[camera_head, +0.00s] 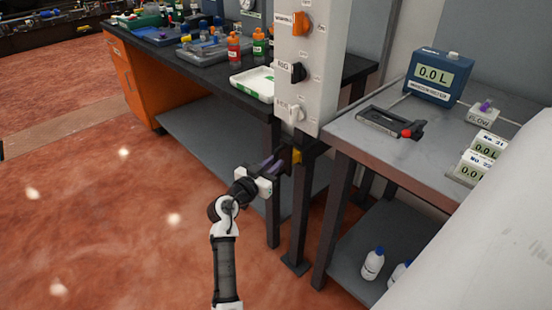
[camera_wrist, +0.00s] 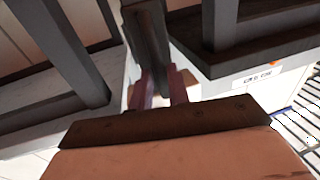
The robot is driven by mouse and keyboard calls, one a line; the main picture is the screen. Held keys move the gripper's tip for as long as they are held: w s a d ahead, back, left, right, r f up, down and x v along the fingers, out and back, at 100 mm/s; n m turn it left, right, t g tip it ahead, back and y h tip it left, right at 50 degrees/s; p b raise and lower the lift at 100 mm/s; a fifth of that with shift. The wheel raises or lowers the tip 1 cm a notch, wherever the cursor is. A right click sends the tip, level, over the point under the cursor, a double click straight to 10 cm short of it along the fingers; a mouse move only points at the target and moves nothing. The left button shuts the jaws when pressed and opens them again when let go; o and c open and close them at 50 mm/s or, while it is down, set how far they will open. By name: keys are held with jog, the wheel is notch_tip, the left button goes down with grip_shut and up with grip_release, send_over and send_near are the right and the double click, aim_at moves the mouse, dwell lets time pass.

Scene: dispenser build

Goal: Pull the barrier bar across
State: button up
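My gripper (camera_head: 272,165) is low in front of the narrow gap between the two benches, below the white control panel (camera_head: 308,70). Its two purple fingers also show in the wrist view (camera_wrist: 160,88), with a gap between them, so it is open. A small yellow piece (camera_head: 296,156) sits just beyond the fingertips on a dark post (camera_head: 300,210). In the wrist view a dark upright piece (camera_wrist: 148,40) stands just past the fingers. I cannot tell whether they touch it. No barrier bar is clearly recognisable; it may be one of these dark parts.
The left bench (camera_head: 190,60) holds a white tray (camera_head: 254,84) and several bottles. The right bench (camera_head: 375,155) holds a black-framed tool (camera_head: 391,122), a blue meter (camera_head: 438,75) and smaller displays. Bench legs stand close to my gripper. The red floor at left is clear.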

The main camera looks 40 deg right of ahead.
jog(key=shift+x, duration=1)
grip_shut()
jog(key=shift+a, duration=0.15)
